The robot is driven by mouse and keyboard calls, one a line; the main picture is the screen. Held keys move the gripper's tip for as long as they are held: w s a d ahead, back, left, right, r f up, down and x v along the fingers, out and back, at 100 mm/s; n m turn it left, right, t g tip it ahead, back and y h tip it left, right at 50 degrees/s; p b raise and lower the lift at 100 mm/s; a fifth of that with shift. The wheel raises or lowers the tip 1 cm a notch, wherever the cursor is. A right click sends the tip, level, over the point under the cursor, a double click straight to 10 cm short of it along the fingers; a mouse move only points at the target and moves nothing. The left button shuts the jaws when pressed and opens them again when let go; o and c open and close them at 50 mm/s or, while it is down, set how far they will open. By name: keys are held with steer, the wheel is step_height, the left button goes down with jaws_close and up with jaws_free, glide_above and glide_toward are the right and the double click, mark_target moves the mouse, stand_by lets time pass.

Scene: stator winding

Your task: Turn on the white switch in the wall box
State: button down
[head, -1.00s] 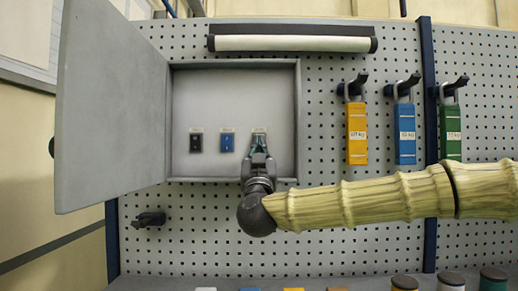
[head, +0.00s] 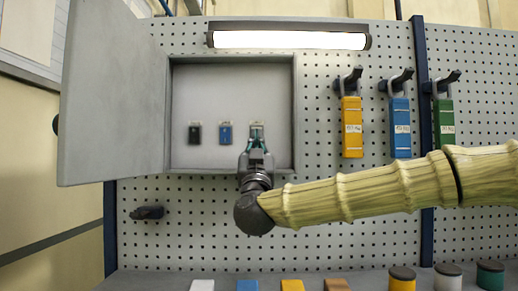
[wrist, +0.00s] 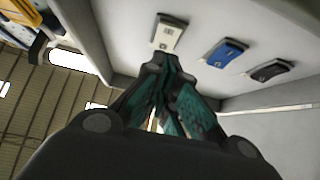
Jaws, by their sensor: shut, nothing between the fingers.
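The wall box (head: 232,85) hangs on the pegboard with its door (head: 112,95) swung open to the left. On its back panel are a black switch (head: 195,135), a blue switch (head: 226,133) and a white switch (head: 256,125). My gripper (head: 256,137) is shut and empty, reaching up into the box. Its fingertips are at the white switch and partly cover it in the head view. In the wrist view the fingertips (wrist: 163,62) are at the lower end of the white switch (wrist: 170,33); I cannot tell whether they touch.
A lit lamp (head: 288,41) is mounted above the box. Yellow (head: 352,130), blue (head: 401,128) and green (head: 444,122) padlocks hang on hooks to the right, above my arm. A dark hook (head: 147,213) sits below the door. Several coloured items line the bench at the bottom.

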steer(key=w+f+b+v, duration=0.1)
steer(key=b+v, duration=0.2)
steer(key=v, duration=0.6)
steer(key=shift+f+b, duration=0.3)
steer(key=shift+f, duration=0.3)
steer(key=shift+s+r, duration=0.1)
steer(key=shift+s, duration=0.1)
